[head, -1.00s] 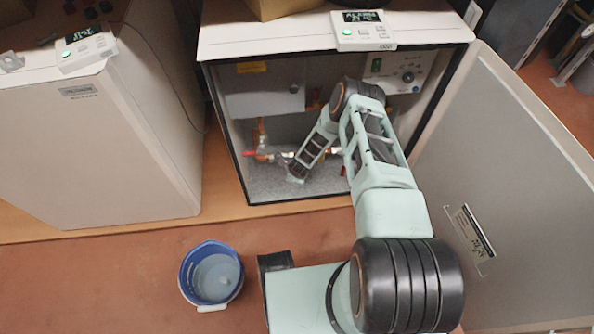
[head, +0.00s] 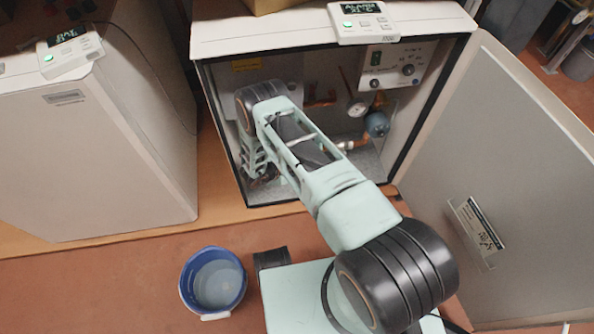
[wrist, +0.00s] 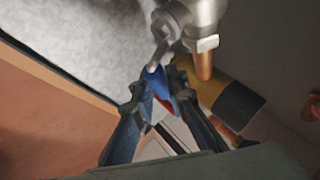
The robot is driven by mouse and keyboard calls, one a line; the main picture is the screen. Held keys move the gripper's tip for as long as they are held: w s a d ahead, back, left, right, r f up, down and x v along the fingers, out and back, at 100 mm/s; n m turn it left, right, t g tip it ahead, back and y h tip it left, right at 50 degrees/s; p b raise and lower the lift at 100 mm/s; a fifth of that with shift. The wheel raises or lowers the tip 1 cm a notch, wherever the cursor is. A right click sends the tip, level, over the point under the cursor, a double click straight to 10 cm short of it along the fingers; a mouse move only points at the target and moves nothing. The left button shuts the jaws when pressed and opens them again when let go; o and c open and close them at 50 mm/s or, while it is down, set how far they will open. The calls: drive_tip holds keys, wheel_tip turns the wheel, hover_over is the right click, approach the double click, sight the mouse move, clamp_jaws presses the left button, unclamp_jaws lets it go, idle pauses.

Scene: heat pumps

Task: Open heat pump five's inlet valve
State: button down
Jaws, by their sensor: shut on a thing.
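The open heat pump cabinet (head: 330,38) stands at the top middle of the head view, with an alarm on its display (head: 364,22). My arm reaches into its lower left part and hides much of the pipework. In the wrist view my gripper (wrist: 157,88) is shut on a blue valve handle (wrist: 154,76). A red piece (wrist: 170,103) shows right beside the blue handle, between the fingers. The handle joins a silver valve body (wrist: 192,20) with a copper pipe (wrist: 204,66) below it. In the head view the handle is hidden behind my arm.
The cabinet's door (head: 500,160) stands open at the right. A blue bucket (head: 213,279) holding liquid stands on the floor at the front. A closed unit (head: 95,150) with its own display stands at the left. Inside are a gauge (head: 358,108) and a blue round part (head: 377,124).

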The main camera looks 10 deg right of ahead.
drive_tip(key=shift+r+h, duration=0.5)
drive_tip(key=shift+h, duration=0.3)
drive_tip(key=c, duration=1.9)
unclamp_jaws()
